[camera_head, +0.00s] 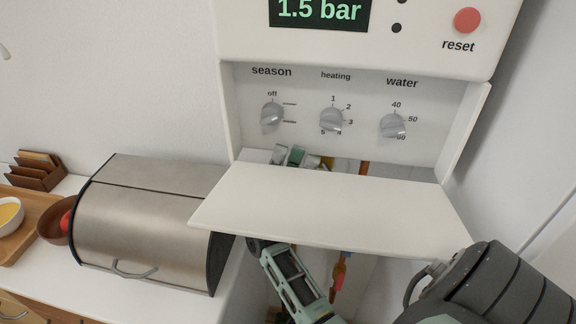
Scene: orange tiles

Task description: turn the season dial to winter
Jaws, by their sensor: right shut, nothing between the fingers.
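The season dial (271,114) is the left grey knob on the white boiler panel, under the word "season". "off" is printed above it, and two short marks stand to its right. I cannot read clearly where its pointer stands. My right gripper (299,157) shows just below the panel, beyond the lowered flap, beneath and slightly right of the season dial. It is shut and empty, apart from the dial. The flap hides part of my right arm and wrist. My left gripper is not in view.
The white flap (330,205) is open and juts out below the dials. A heating dial (331,120) and a water dial (393,126) sit to the right. Side walls flank the panel. A steel bread bin (150,215) stands on the counter at left. Pipes run below the boiler.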

